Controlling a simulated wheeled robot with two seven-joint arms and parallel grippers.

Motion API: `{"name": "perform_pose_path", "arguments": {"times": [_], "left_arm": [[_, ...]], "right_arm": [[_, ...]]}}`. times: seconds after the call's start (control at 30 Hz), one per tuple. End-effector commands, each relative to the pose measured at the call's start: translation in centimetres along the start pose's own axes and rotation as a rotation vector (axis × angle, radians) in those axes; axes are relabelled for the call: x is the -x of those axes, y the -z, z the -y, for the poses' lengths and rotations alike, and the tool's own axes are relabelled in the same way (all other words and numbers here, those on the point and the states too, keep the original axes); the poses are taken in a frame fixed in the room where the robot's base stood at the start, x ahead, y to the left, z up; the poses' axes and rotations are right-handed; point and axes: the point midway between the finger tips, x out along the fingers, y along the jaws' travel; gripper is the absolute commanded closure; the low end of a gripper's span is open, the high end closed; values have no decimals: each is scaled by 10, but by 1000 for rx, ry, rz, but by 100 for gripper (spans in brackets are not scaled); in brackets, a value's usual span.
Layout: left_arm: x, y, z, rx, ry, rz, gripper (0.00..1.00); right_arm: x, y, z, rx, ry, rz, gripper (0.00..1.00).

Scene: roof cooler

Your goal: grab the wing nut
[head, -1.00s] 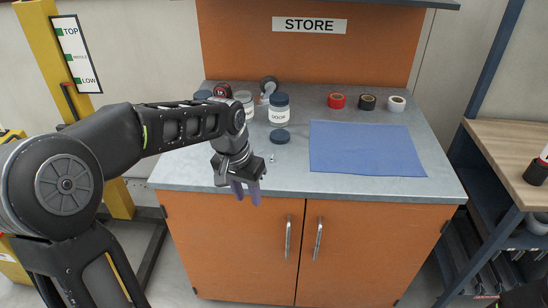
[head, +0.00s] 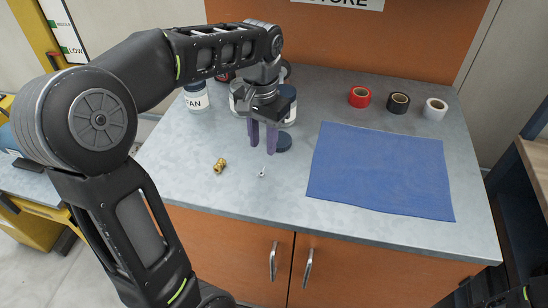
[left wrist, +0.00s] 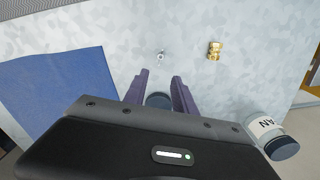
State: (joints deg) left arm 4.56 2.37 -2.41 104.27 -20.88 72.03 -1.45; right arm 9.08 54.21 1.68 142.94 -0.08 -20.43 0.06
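A small silvery piece that looks like the wing nut (head: 262,172) lies on the grey counter top, just in front of the blue lid; it also shows in the left wrist view (left wrist: 160,56). It is too small for its shape to be clear. My left gripper (head: 262,145) points down above the counter, just behind the silvery piece, with its purple fingers apart and nothing between them. The fingertips (left wrist: 160,76) also show apart in the left wrist view, with the piece beyond them. My right gripper is not in view.
A brass fitting (head: 219,166) lies left of the silvery piece. A dark blue lid (head: 284,143) lies close behind it. Jars, including a labelled one (head: 197,97), stand at the back left. A blue cloth (head: 385,170) covers the right, with tape rolls (head: 398,103) behind.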

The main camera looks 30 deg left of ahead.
Motion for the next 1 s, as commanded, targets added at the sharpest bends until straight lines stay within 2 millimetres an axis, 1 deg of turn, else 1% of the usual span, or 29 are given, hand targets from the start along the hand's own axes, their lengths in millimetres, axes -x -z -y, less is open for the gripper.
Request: {"name": "perform_pose_path", "arguments": {"times": [0.3,0.37,0.57,0.87,1.0], "left_arm": [[-1,0,0,0,0,0,68],[-5,0,0,0,0,1,68],[-24,0,0,0,0,1,68],[-27,0,0,0,0,0,68],[-35,0,-1,0,0,2,68]], "right_arm": [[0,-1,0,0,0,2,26],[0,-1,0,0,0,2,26],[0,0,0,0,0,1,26],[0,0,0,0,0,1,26],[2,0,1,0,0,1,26]]}}
